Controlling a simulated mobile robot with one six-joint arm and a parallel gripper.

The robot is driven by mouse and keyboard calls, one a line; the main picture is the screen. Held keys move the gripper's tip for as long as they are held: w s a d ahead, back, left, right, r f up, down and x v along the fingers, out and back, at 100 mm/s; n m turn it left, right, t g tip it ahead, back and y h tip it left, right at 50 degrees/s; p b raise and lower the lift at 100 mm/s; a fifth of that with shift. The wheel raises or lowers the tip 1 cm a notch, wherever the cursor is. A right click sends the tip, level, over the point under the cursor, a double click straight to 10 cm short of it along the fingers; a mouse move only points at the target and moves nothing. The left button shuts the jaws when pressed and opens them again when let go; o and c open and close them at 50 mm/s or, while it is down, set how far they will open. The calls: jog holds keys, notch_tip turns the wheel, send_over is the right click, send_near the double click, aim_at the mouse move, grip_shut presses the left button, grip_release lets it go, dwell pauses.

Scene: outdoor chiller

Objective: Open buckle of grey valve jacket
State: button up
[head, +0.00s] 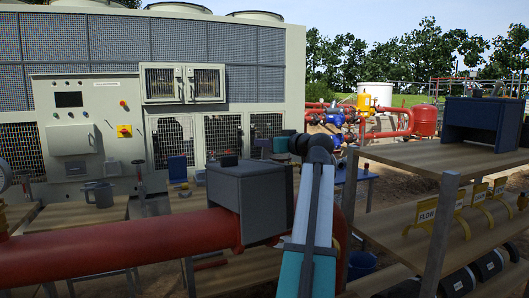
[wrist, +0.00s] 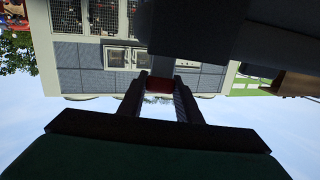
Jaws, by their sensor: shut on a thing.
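The grey valve jacket (head: 252,203) is a boxy cover around the red pipe in the head view. A dark surface, likely the jacket, fills the upper part of the wrist view (wrist: 230,30). My gripper (wrist: 160,84) has its two dark fingers shut on a small red piece (wrist: 159,85), which appears to be the buckle, at the edge of that dark surface. In the head view my arm rises just right of the jacket and bends left behind it. The fingers and buckle cannot be made out clearly there.
The red pipe (head: 110,245) runs across the front. The chiller (head: 110,50) stands behind.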

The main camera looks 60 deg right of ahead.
jog(key=shift+s+a+f+t+b, duration=0.2)
jog(key=shift+f+t+b, duration=0.25)
jog(key=shift+b, duration=0.75)
jog(key=shift+s+r+t+h+b, duration=0.15)
jog(key=shift+t+h+b, duration=0.15)
jog(key=shift+b, duration=0.15)
jog(key=shift+r, duration=0.1)
jog(key=o, duration=1)
jog(key=shift+o, duration=0.2)
jog(key=shift+s, duration=0.15)
jog(key=v, duration=1.3)
jog(key=shift+s+a+b, duration=0.15)
jog(key=shift+s+b, duration=0.1)
jog(key=shift+b, duration=0.1)
